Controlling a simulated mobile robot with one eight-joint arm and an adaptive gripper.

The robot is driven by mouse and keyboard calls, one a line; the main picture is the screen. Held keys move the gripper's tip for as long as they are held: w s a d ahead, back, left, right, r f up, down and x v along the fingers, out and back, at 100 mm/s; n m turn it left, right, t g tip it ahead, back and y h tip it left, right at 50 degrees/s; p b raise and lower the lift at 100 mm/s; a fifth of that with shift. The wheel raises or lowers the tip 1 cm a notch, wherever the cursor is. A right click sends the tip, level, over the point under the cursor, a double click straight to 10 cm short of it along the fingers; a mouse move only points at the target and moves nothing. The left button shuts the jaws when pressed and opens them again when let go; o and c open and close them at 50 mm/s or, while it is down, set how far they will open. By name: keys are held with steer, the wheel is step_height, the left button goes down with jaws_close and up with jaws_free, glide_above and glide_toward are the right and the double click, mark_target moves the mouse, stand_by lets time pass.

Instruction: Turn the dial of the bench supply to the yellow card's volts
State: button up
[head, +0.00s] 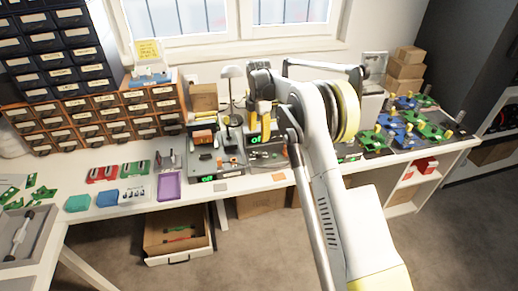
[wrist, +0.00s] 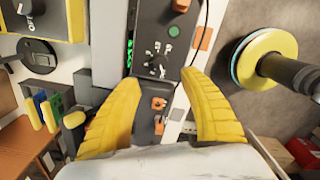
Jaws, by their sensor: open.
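The yellow card (head: 148,50) stands on a small blue holder above the orange drawers; its writing is too small to read. A grey instrument with a green display, apparently the bench supply (head: 267,155), sits under my gripper (head: 258,126) in the head view. In the wrist view its panel (wrist: 150,88) shows a dark dial (wrist: 155,66) with small pale marks, a green button (wrist: 174,30) and orange terminals (wrist: 157,104). My gripper (wrist: 160,80) is open and empty, its yellow fingers either side of the panel near the dial. Contact cannot be told; the display's digits are unclear.
Another grey unit with a green display (head: 207,179) stands to the left. A magnifier-like stand (head: 232,90) rises behind. My arm hides part of the bench. The white front strip by the purple tray (head: 169,186) is partly clear.

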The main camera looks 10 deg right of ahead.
mark_target(259, 152)
step_height(259, 152, down, 11)
steer(key=b, duration=0.3)
steer(key=shift+r, duration=0.1)
jaws_close()
